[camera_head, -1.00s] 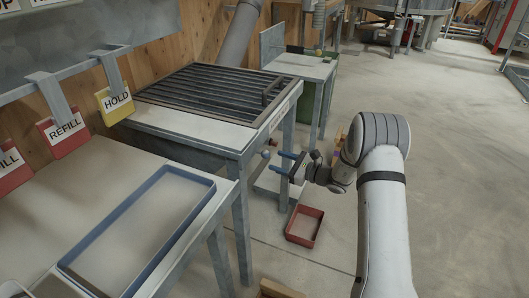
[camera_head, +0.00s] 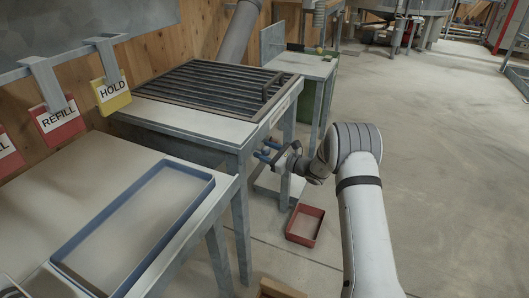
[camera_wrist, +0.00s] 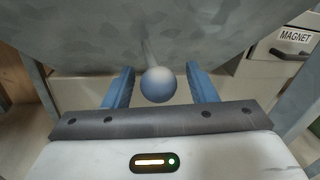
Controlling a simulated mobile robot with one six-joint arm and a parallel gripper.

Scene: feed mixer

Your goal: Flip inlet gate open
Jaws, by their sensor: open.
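A rounded blue-grey knob (camera_wrist: 158,84) on a thin grey rod shows in the wrist view, under the grey metal body of the grated table (camera_head: 185,123). I cannot tell from the frames whether this lever works the inlet gate, and no gate plate is clearly seen. My gripper (camera_wrist: 160,76) is open, with one blue finger on each side of the knob and a visible gap to both. In the head view my gripper (camera_head: 264,150) is at the table's right side, below the top, and hides the knob.
A slatted grate (camera_head: 205,80) with a raised handle (camera_head: 278,88) lies on the table. A red bin (camera_head: 304,225) stands on the floor below my arm. A blue-rimmed tray (camera_head: 205,187) lies on the near table. A drawer labelled MAGNET (camera_wrist: 291,40) is at right. Floor to the right is clear.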

